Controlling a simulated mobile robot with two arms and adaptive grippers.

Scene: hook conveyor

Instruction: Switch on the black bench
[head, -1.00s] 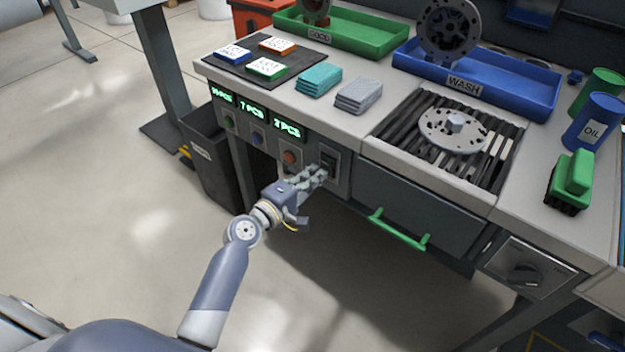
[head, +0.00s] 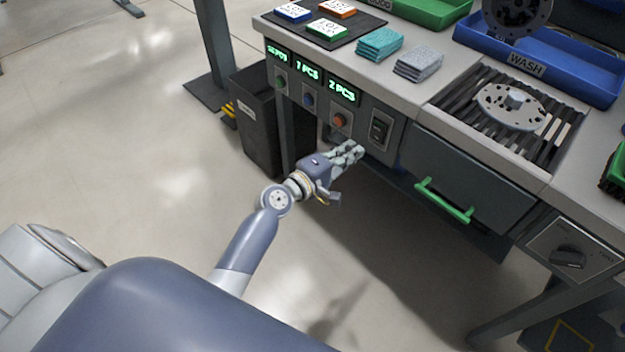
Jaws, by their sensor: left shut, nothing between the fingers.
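The bench (head: 415,88) has a light top and a dark front panel. A black rocker switch (head: 379,131) sits in a metal plate on that panel, right of the red button (head: 339,120). I cannot tell its on or off position for sure. My left gripper (head: 356,150) is shut and empty. It is just below and left of the switch, apart from it, in front of the panel's lower edge. My right gripper is not in view.
Green lit displays (head: 308,72) sit above the panel's buttons. A drawer with a green handle (head: 444,200) is right of the switch, and a rotary knob (head: 568,256) is farther right. A dark bin (head: 258,125) stands at the left. The floor in front is clear.

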